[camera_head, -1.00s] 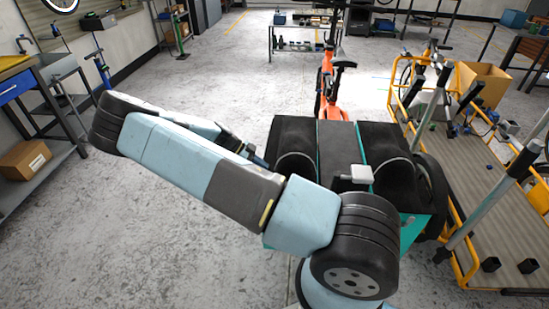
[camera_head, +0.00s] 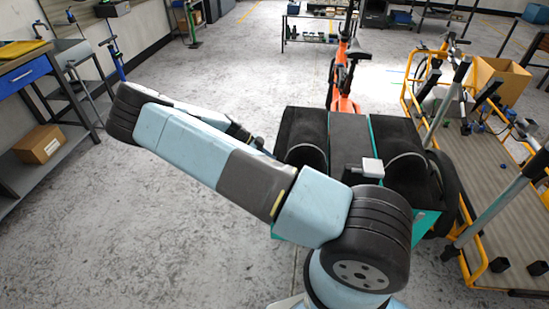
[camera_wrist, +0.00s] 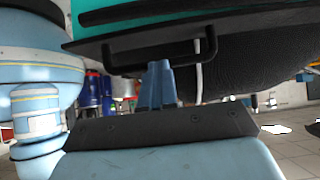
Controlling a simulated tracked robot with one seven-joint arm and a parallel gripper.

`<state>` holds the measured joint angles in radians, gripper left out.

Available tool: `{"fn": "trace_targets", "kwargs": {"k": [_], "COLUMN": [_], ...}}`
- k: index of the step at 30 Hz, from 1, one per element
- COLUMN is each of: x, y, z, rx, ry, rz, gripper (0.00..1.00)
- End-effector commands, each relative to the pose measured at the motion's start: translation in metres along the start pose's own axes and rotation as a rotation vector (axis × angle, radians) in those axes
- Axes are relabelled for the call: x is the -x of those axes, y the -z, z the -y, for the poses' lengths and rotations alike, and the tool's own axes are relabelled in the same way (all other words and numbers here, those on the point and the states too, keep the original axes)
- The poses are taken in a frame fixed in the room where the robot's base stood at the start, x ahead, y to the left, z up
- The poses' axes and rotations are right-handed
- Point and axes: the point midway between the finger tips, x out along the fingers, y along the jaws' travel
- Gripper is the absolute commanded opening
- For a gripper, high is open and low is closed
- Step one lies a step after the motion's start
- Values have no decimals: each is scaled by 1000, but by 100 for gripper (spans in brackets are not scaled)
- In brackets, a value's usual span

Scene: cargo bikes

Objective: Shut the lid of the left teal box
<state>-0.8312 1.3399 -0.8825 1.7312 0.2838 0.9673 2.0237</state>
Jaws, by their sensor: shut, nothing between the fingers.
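The cargo bike carries teal boxes under black tops; the left teal box (camera_head: 291,233) is largely behind my arm in the head view. Its black top (camera_head: 298,128) shows beyond my forearm, and I cannot tell how far its lid stands open. In the wrist view a teal panel (camera_wrist: 150,12) with a dark edge fills the top, with a black bar handle (camera_wrist: 150,62) below it. My gripper (camera_wrist: 161,68) is shut and empty, its blue fingertips right at the handle; I cannot tell whether they touch. In the head view my forearm mostly hides the gripper.
An orange bike frame (camera_head: 345,95) extends behind the boxes. A yellow-railed cargo platform (camera_head: 500,215) with posts stands close on the right. A workbench (camera_head: 40,70) and a cardboard box (camera_head: 40,145) are at the left. The floor between bench and bike is clear.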

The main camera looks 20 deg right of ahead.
Motion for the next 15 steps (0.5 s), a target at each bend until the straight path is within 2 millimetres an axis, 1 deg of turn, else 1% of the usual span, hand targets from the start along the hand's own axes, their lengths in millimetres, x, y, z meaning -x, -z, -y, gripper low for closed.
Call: {"fn": "trace_targets", "kwargs": {"k": [2, 5, 8, 9, 15], "x": [2, 12, 24, 31, 72], "y": [3, 13, 26, 28, 23], "z": [-1, -1, 0, 0, 1], "rx": [0, -3, -7, -5, -5], "ry": [-4, -5, -6, -5, -4], "rz": [1, 1, 2, 2, 1], "gripper": [0, 0, 0, 0, 0]}}
